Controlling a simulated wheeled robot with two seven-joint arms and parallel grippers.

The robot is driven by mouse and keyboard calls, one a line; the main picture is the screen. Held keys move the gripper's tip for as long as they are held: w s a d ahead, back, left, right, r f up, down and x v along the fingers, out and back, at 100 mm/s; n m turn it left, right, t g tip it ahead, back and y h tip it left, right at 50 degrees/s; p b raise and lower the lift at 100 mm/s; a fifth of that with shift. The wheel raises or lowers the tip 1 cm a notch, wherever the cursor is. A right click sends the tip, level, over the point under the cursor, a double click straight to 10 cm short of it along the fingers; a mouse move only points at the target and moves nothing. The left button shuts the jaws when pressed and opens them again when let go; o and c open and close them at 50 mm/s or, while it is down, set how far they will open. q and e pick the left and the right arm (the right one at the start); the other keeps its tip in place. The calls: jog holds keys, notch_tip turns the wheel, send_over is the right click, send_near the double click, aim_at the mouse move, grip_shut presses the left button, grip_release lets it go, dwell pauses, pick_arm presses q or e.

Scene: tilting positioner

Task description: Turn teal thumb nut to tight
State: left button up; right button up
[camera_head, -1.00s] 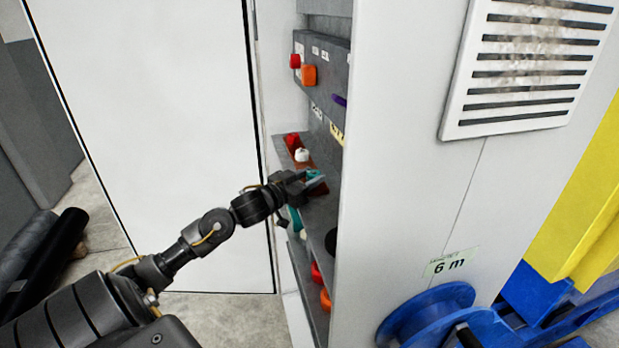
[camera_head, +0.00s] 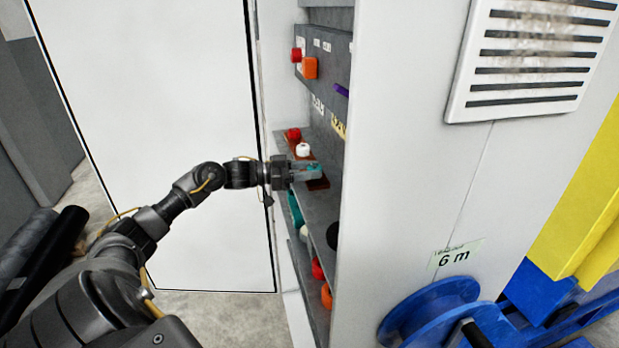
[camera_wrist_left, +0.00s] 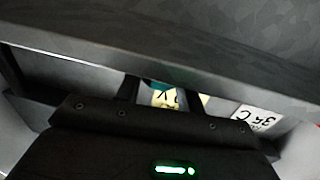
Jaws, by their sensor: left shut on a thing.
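The teal thumb nut (camera_head: 313,167) shows only as a small teal patch at my left gripper's fingertips, on the sloped grey panel inside the cabinet. My left gripper (camera_head: 307,172) reaches in from the left and is shut on it. In the left wrist view, a sliver of teal (camera_wrist_left: 157,84) shows between the two dark fingers of my gripper (camera_wrist_left: 160,92); most of the nut is hidden. My right gripper is in neither view.
Red (camera_head: 293,134) and white (camera_head: 303,150) knobs sit just behind the gripper. A teal handle (camera_head: 295,210) and a black round knob (camera_head: 332,236) are below it. The cabinet's white side wall (camera_head: 410,170) stands close on the right.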

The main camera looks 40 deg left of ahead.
pick_arm(q)
jog(key=shift+w+a+m+g+h+b, duration=0.1)
jog(key=shift+m+g+h+b, duration=0.7)
jog(key=shift+g+b, duration=0.15)
jog(key=shift+w+a+m+g+h+b, duration=0.1)
jog(key=shift+m+g+h+b, duration=0.7)
jog(key=shift+g+b, duration=0.15)
jog(key=shift+g, duration=0.3)
jog(key=o, duration=1)
jog(key=b+v, duration=0.4)
jog(key=v, duration=0.6)
jog(key=shift+s+a+f, duration=0.15)
jog(key=shift+s+a, duration=0.1)
jog(key=shift+a, duration=0.1)
